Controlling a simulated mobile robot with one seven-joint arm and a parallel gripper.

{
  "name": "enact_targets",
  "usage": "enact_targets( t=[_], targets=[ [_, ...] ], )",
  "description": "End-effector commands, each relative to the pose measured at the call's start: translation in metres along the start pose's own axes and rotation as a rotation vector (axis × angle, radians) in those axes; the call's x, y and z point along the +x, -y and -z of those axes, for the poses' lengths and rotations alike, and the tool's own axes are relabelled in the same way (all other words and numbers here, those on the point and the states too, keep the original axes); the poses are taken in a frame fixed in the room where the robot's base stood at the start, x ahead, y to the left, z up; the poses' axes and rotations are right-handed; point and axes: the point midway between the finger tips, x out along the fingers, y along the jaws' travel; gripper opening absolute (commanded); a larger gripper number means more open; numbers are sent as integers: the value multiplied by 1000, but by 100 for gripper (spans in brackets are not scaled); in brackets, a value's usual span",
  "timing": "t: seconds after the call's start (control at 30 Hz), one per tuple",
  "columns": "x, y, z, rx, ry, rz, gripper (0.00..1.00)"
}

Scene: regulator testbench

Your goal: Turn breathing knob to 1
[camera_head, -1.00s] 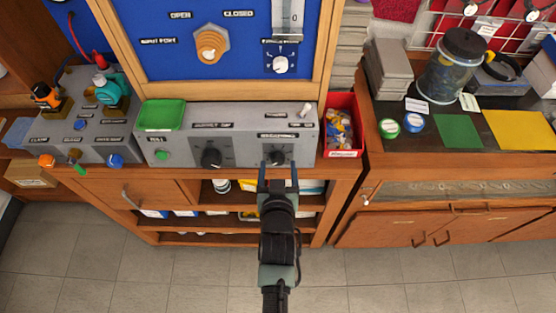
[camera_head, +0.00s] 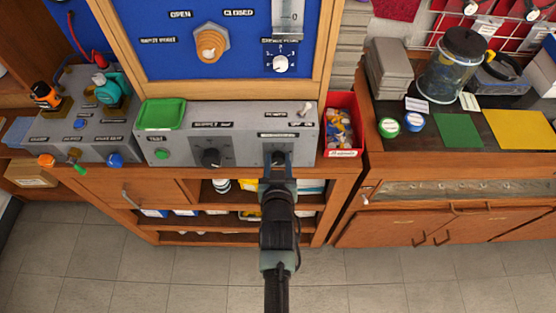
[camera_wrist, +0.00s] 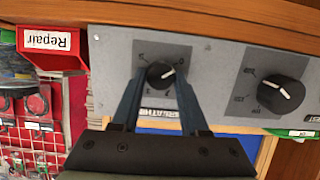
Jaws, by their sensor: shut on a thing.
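The breathing knob (camera_head: 278,158) is a small black knob on the right part of the grey testbench panel. It also shows in the wrist view (camera_wrist: 161,74), with a partly covered label below it that reads upside down. Its white pointer line points up and to the right in the wrist view, toward a marking too small to read surely. My gripper (camera_head: 279,166) is at the knob. In the wrist view its two fingers (camera_wrist: 160,84) stand on either side of the knob and are shut on it.
A larger black knob (camera_head: 211,157) sits on the same panel to the left. A green tray (camera_head: 161,114) lies on the panel's top left. A red bin (camera_head: 343,152) of small parts stands close at the right. A small toggle switch (camera_head: 304,108) is above the breathing knob.

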Motion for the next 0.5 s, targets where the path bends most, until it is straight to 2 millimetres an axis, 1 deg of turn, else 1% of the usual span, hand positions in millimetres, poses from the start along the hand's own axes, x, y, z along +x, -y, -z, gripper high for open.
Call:
enact_targets(
  t=[0.27, 0.5],
  targets=[
    [0, 0, 0, 9, 1, 2, 0],
    [0, 0, -1, 91, 1, 18, 0]
  ],
)
